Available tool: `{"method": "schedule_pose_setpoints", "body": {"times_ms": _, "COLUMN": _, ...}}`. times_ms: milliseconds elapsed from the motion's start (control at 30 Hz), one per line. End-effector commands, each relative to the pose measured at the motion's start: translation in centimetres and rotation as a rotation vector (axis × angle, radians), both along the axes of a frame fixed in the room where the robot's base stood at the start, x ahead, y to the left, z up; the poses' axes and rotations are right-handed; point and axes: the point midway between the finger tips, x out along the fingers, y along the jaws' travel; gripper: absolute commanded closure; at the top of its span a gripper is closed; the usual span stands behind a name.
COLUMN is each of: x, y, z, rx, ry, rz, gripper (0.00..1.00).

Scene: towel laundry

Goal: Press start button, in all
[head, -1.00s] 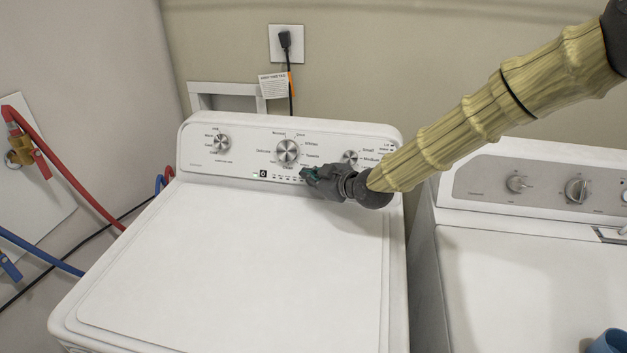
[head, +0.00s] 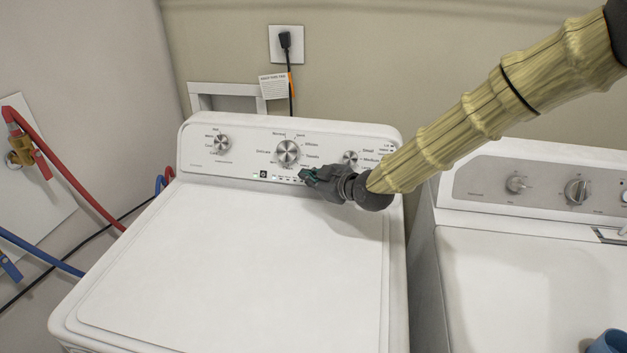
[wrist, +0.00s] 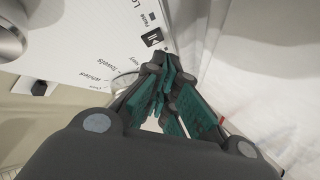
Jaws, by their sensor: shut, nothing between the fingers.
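The white washer (head: 230,260) stands at the left with its lid down. Its control panel (head: 190,150) carries three round knobs and a row of small marks low in the middle. A black square mark (head: 263,174) shows at the left of that row. My gripper (head: 304,174) is shut and empty, its tip at the panel's lower edge, right of the row. In the wrist view a black button with a play/pause-like symbol (wrist: 152,37) lies just beyond the shut fingertips (wrist: 159,66). I cannot tell whether they touch the panel. The gripper hides part of the panel.
A second white machine (head: 530,270) stands at the right, with a blue object (head: 608,342) on its front edge. Red (head: 75,180) and blue hoses (head: 40,250) run at the left. A cord hangs from the wall outlet (head: 287,45).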

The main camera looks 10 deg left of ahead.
Motion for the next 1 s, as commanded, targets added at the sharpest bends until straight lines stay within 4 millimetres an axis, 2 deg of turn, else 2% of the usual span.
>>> {"method": "schedule_pose_setpoints", "body": {"times_ms": 267, "x": -0.2, "y": 0.0, "z": 0.1, "rx": 0.0, "ry": 0.0, "rz": 0.0, "gripper": 1.0}}
{"method": "schedule_pose_setpoints", "body": {"times_ms": 800, "x": -3.7, "y": 0.0, "z": 1.8, "rx": -0.001, "ry": 0.001, "rz": 0.0, "gripper": 1.0}}
{"method": "schedule_pose_setpoints", "body": {"times_ms": 1000, "x": -4.4, "y": 0.0, "z": 2.2, "rx": 0.0, "ry": 0.0, "rz": 0.0, "gripper": 1.0}}
